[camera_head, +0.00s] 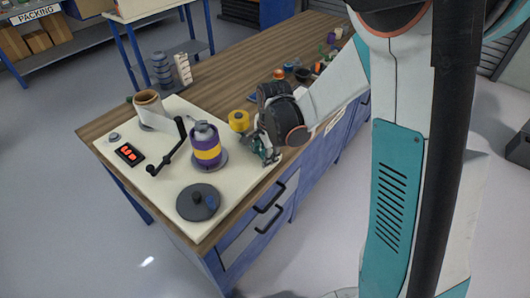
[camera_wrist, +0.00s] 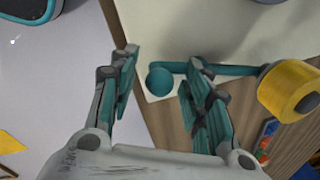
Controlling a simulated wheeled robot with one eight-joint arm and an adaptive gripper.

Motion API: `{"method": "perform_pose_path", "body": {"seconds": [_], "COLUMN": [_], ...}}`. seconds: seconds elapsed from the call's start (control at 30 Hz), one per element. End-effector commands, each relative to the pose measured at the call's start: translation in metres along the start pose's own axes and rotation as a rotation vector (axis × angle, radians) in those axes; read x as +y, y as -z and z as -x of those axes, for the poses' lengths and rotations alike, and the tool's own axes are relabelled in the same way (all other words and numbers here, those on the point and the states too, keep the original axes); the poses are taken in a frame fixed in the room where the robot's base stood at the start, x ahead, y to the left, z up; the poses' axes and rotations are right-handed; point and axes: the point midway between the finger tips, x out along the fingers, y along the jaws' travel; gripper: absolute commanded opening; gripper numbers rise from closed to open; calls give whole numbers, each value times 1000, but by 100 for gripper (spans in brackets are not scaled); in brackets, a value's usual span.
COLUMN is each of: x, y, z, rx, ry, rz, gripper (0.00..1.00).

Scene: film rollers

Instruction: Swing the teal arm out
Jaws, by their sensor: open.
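The teal arm (camera_wrist: 232,70) is a thin bar with a round teal knob (camera_wrist: 160,82) at its left end in the wrist view. At its right end is a yellow roller (camera_wrist: 286,92) with a dark hub, which also shows in the head view (camera_head: 239,121). My gripper (camera_wrist: 160,67) is open, with one finger on each side of the knob; contact cannot be told. In the head view my gripper (camera_head: 267,150) is low at the right edge of the cream board (camera_head: 158,202), and it largely hides the teal arm.
Small items lie farther back on the wooden bench (camera_head: 232,74).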

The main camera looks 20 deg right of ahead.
Motion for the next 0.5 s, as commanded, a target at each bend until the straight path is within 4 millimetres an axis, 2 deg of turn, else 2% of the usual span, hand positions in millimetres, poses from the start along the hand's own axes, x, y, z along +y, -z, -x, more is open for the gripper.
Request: {"method": "perform_pose_path", "body": {"seconds": [0.17,0.5], "x": [0,0], "y": [0,0], "z": [18,79], "rx": [0,0], "ry": [0,0], "rz": [0,0], "gripper": [44,44]}}
